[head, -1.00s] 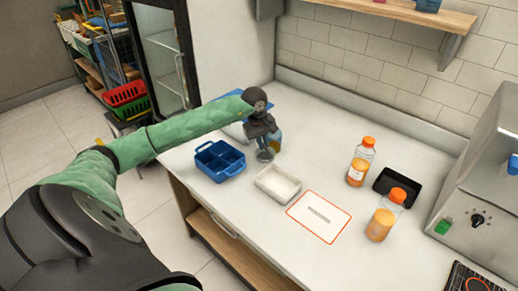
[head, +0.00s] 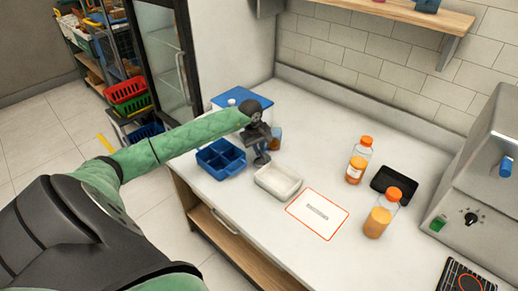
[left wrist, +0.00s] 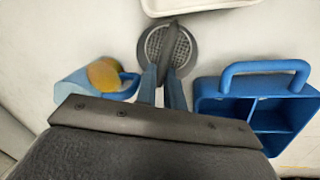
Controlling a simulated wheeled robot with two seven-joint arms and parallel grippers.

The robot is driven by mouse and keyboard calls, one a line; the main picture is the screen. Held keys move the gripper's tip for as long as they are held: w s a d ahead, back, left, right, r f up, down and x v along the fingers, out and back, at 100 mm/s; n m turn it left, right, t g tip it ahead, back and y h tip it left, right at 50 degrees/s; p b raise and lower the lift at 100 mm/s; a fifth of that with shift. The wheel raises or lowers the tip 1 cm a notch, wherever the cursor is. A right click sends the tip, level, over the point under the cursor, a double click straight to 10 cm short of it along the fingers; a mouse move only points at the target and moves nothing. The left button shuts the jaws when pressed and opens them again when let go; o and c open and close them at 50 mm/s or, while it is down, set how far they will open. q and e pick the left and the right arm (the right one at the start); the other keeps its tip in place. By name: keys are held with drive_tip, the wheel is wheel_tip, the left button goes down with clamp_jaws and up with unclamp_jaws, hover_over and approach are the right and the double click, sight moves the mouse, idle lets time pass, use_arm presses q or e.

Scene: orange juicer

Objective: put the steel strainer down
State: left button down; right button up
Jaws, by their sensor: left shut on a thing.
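My left gripper (head: 262,150) is over the counter, between the blue divided caddy and the white tray. It points down. In the left wrist view its two blue fingers (left wrist: 163,88) are shut on the steel strainer (left wrist: 154,47), a round perforated disc with a bar across it. In the head view the strainer (head: 261,161) is small and dark below the fingers, partly hidden by the hand. It is at or close to the counter top; I cannot tell whether it touches. My right gripper is not in view.
The blue caddy (head: 221,160) is left of the hand, the white tray (head: 278,182) right. A blue jug (left wrist: 75,90) with something orange is close by.

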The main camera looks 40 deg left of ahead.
use_arm(q)
drive_tip(key=shift+f, duration=0.1)
drive_tip(key=c, duration=1.5)
unclamp_jaws()
